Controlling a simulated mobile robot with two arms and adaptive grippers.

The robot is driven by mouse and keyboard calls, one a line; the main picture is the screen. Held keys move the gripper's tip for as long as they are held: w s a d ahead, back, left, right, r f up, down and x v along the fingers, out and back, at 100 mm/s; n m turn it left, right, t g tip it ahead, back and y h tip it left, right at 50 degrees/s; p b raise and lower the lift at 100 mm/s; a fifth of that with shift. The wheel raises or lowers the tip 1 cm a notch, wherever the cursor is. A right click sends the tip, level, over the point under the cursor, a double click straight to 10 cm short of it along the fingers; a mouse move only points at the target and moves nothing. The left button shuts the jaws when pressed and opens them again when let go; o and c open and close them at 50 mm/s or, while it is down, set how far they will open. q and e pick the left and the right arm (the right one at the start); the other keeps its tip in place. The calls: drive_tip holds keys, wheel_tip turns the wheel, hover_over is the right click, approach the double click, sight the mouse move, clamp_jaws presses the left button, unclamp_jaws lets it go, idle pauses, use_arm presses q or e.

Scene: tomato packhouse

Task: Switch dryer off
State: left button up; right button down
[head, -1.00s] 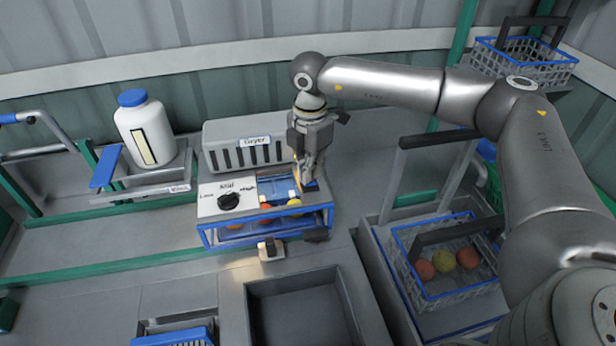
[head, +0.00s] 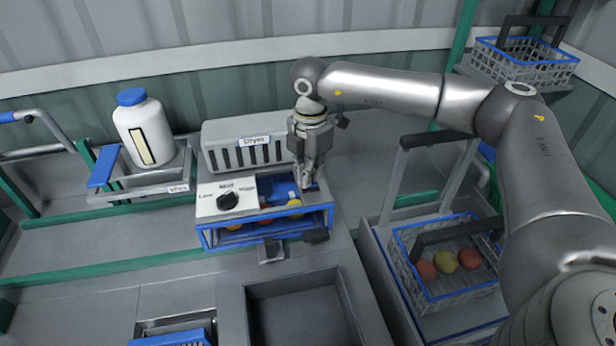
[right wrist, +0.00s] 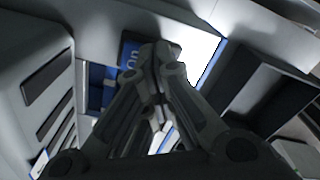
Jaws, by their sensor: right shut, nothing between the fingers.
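The dryer (head: 215,154) is a grey slatted box with a "Dryer" label, behind a blue-framed tray. A white panel (head: 208,208) in front carries a black dial (head: 228,201) marked Low, Mid and High; its pointer looks near Mid. My right gripper (head: 308,186) is shut and empty, pointing down at the right part of the blue-framed unit. In the right wrist view its closed fingertips (right wrist: 153,50) overlap a dark plate (right wrist: 130,52) with lettering like "On". The fingers hide part of that plate, and I cannot tell whether they touch it. My left gripper is out of view.
Tomatoes (head: 294,205) lie in the blue-framed tray (head: 268,232). A white bottle (head: 146,135) stands left. A wire crate (head: 437,292) with several tomatoes stands right, another crate (head: 525,67) behind. A recessed bin (head: 302,312) lies in front.

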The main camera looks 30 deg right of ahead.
drive_tip(key=shift+s+f, duration=0.1)
drive_tip(key=shift+r+p, duration=0.6)
drive_tip(key=shift+r, duration=0.2)
drive_tip(key=shift+r+p, duration=1.35)
drive_tip(key=shift+r, duration=1.35)
drive_tip(key=shift+f, duration=0.1)
